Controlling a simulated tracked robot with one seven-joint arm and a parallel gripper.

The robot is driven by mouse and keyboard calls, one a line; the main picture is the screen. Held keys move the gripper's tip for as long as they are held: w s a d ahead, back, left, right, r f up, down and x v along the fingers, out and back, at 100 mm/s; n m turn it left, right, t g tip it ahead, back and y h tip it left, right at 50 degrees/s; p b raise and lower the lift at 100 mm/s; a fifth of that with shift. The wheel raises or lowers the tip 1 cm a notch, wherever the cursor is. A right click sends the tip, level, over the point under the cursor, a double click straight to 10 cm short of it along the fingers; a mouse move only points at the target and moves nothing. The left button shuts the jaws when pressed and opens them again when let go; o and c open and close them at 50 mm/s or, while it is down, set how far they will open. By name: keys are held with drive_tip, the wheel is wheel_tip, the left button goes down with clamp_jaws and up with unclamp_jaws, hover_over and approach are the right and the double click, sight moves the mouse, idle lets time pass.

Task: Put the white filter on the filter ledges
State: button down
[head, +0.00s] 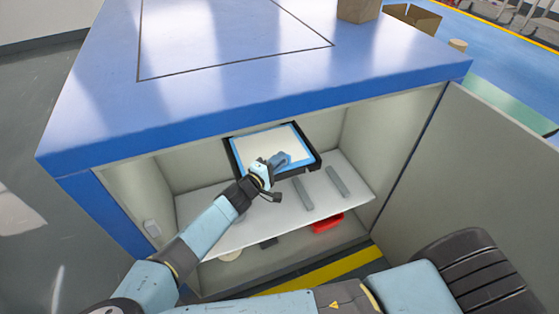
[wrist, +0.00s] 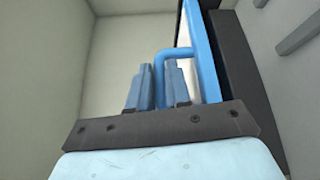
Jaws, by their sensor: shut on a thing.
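The white filter (head: 258,143) is a white panel with a blue rim inside the open cabinet, near the back of the shelf. It lies in or against a black frame (head: 312,162); whether it is fully seated I cannot tell. My gripper (head: 282,161) is at the filter's near side. In the wrist view my gripper (wrist: 158,78) is shut on the filter's blue handle (wrist: 188,53). The blue rim (wrist: 204,65) and the black frame (wrist: 226,70) run side by side there. Which parts are the filter ledges I cannot tell for sure.
The cabinet's white shelf (head: 235,233) carries two grey bars (head: 303,191) to the right of my gripper. A red object (head: 325,223) lies below the shelf. The open door (head: 480,180) stands at the right. The cabinet's blue top (head: 240,95) overhangs the opening.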

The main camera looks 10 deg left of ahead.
drive_tip(key=c, duration=1.1)
unclamp_jaws()
drive_tip(key=shift+o, duration=0.2)
drive_tip(key=shift+s, duration=0.1)
drive_tip(key=v, duration=1.2)
drive_tip(key=shift+d, duration=0.1)
